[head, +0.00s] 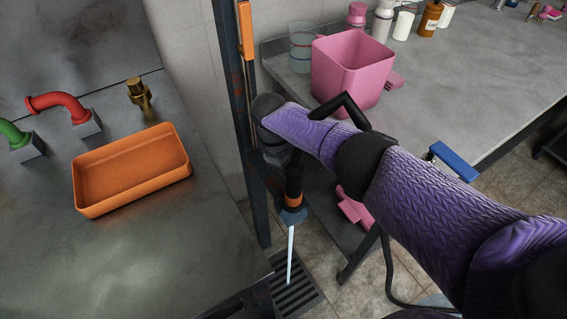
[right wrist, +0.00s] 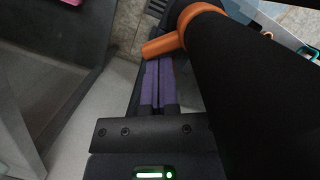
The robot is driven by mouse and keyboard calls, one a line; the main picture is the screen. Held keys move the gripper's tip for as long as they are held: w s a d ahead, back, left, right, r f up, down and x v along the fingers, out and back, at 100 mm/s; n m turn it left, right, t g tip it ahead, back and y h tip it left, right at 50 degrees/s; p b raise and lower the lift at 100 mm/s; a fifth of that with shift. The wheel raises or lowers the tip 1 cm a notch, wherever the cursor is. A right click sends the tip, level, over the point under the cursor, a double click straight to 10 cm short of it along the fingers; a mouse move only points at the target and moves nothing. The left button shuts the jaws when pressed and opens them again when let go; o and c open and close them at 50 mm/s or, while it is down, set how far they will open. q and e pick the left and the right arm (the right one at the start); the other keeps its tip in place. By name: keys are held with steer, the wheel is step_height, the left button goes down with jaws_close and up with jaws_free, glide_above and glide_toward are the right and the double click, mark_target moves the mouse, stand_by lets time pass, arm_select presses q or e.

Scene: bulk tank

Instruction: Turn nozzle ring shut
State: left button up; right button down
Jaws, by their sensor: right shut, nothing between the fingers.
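The black nozzle (head: 294,178) hangs beside the dark post in the head view, with an orange ring (head: 293,201) near its lower end. A pale stream (head: 290,252) runs from its tip down to the floor grate. In the right wrist view the black nozzle (right wrist: 250,85) fills the right side, and the orange ring (right wrist: 192,18) goes around it with a tab (right wrist: 162,47) sticking out left. My right gripper (right wrist: 160,66) is shut and empty, its purple fingertips close to the tab; I cannot tell whether they touch. My left gripper is not in view.
The rusty dark post (head: 236,110) stands close to my right wrist. A grey bench (head: 480,95) at the right holds a pink bin (head: 350,75) and bottles. An orange tray (head: 130,168) sits on the metal surface at left. A drain grate (head: 296,294) lies below the nozzle.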

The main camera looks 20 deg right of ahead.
steer(key=shift+s+d+m+y+p, duration=0.15)
steer(key=shift+d+m, duration=0.2)
steer(key=shift+m, duration=0.4)
steer(key=shift+s+d+m+y+p, duration=0.15)
steer(key=shift+d+m, duration=0.15)
steer(key=shift+m, duration=0.45)
stand_by(0.6)
